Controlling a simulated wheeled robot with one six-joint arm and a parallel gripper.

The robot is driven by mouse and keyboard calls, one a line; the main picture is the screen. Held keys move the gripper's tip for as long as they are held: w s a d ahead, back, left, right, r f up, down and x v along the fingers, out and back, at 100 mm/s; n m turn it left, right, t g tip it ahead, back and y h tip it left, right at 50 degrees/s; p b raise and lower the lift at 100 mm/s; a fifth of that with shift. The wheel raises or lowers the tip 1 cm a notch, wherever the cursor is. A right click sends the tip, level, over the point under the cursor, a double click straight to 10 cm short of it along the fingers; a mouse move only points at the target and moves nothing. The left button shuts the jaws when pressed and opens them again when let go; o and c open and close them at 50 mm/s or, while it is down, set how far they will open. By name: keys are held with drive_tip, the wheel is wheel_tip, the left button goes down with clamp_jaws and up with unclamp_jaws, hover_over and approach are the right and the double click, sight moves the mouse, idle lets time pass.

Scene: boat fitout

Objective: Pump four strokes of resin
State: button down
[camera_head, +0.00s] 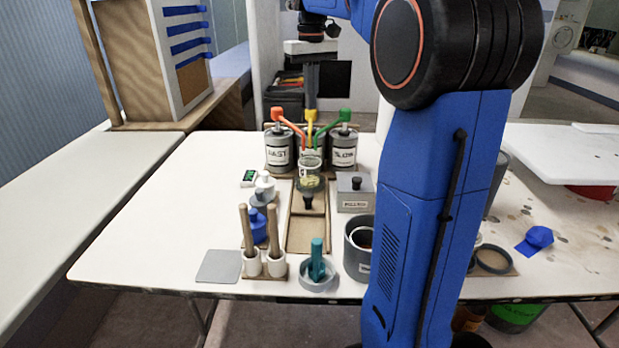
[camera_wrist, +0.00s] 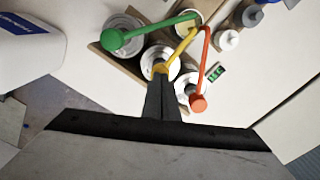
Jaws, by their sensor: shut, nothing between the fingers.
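Three pump cans stand in a row at the table's back. The left can (camera_head: 279,152), labelled FAST, has an orange pump head (camera_head: 277,114). The right can (camera_head: 343,150), labelled SLOW, has a green pump head (camera_head: 345,115). The middle can is mostly hidden and has a yellow pump head (camera_head: 311,115), also in the wrist view (camera_wrist: 159,69). The three spouts meet above a clear cup (camera_head: 311,164) in front of the cans. My gripper (camera_head: 311,106) is shut and empty, pointing down at the yellow head; its tips (camera_wrist: 161,78) look at or just above it. I cannot tell whether they touch.
A grey box (camera_head: 355,193) stands right of the cup. A small green-screened device (camera_head: 249,177) and white bottle (camera_head: 265,184) are left. Upright wooden sticks (camera_head: 245,227), a teal-handled item (camera_head: 317,259) and a grey bucket (camera_head: 358,235) stand nearer. The table's left side is clear.

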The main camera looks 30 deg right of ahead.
drive_tip(key=shift+f, duration=1.25)
drive_tip(key=shift+r, duration=1.8)
drive_tip(key=shift+r, duration=0.15)
drive_tip(key=shift+r, duration=1.4)
